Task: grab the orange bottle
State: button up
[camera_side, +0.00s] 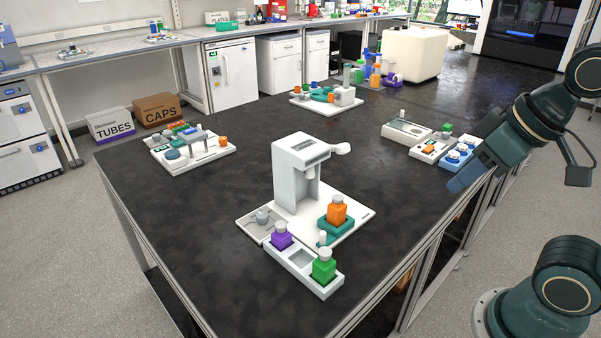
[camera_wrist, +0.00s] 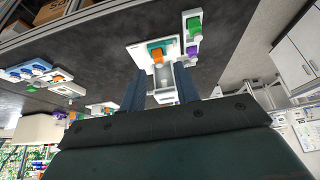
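The orange bottle (camera_side: 337,214) has a grey-white cap and stands upright in a teal holder (camera_side: 335,228) on a white base plate in front of a white dispenser (camera_side: 297,180). In the wrist view the orange bottle (camera_wrist: 157,57) shows small and far off, beyond my fingers. My gripper (camera_side: 468,177) is over the right edge of the black table, well to the right of the bottle and apart from it. In the wrist view its two dark blue fingers (camera_wrist: 160,82) are spread with nothing held between them.
A white rack (camera_side: 298,262) beside the holder carries a purple bottle (camera_side: 281,238) and a green bottle (camera_side: 324,268). Blue blocks with white caps (camera_side: 456,157) and a white tray (camera_side: 407,131) stand near my gripper. The black table between them and the holder is clear.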

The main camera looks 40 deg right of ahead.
jog(key=o, duration=0.3)
jog(key=shift+o, duration=0.2)
jog(key=w+d+f+m+g+y, duration=0.1)
jog(key=w+d+f+m+y, duration=0.1)
jog(key=w+f+m, duration=0.35)
jog(key=w+d+f+m+y, duration=0.1)
jog(key=w+f+m+y, duration=0.2)
jog(key=w+m, duration=0.5)
jog(key=w+d+f+m+t+y, duration=0.3)
jog(key=d+m, duration=0.6)
jog(key=m, duration=0.4)
notch_tip(320, 180, down, 3)
jog(key=shift+w+r+t+y, duration=0.1)
jog(key=shift+w+t+y, duration=0.3)
jog(key=shift+w, duration=0.7)
jog(key=shift+m, duration=0.25)
